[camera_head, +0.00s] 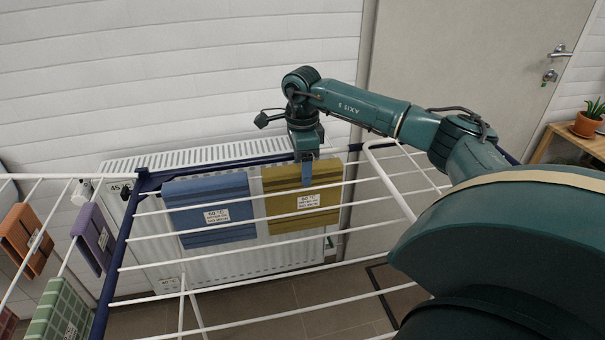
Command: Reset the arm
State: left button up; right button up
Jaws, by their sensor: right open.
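My right arm (365,108) comes in from the right, dark green, reaching over the drying rack (240,270) and bending down at its far end. My right gripper (306,175) points down at the rack's far rail, just in front of the top of a mustard-yellow cloth (290,207). Its jaws are open. I cannot tell whether a finger touches the cloth. A blue cloth (213,215) with a white label hangs to the left of the yellow one. My left gripper is not in view.
A white radiator (200,268) stands against the wall behind the rack. Orange (25,238), purple (92,236) and green checked (60,310) cloths hang on the left side. A door (460,60) and a potted plant (588,120) on a wooden shelf are at the right.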

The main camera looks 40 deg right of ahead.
notch_tip(320, 180, up, 10)
jog(key=shift+r, duration=0.2)
jog(key=shift+a, duration=0.1)
